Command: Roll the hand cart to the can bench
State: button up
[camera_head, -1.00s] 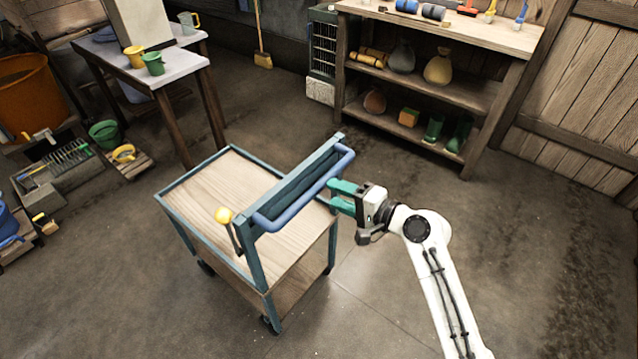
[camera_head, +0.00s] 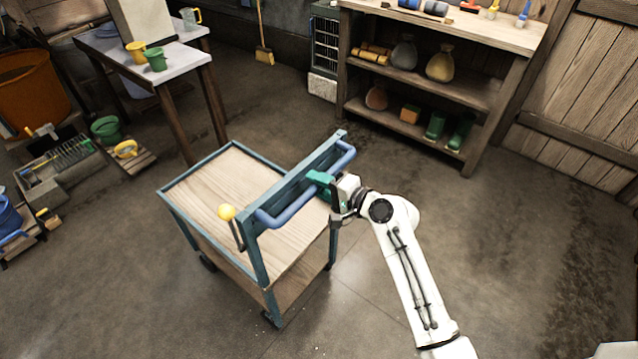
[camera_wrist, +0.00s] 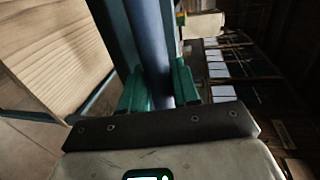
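The hand cart (camera_head: 225,190) has a wooden top in a blue-green frame, a lower shelf and small wheels. It stands in the middle of the floor. A blue push handle (camera_head: 280,216) runs along its near right side. A lever with a yellow knob (camera_head: 227,212) is fixed by the handle's left end. My gripper (camera_head: 321,183) is at the handle's right part. In the wrist view its green fingers (camera_wrist: 160,88) lie on both sides of the blue bar, close against it. A bench (camera_head: 176,65) with yellow and green cans stands at the back left.
Boxes and tools lie on the floor at left, with a green pot (camera_head: 106,129) and a low pallet (camera_head: 130,160). A wooden shelf unit (camera_head: 440,85) stands at the back right. Open floor lies between the cart, the bench and the shelf unit.

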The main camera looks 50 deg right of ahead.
grip_shut()
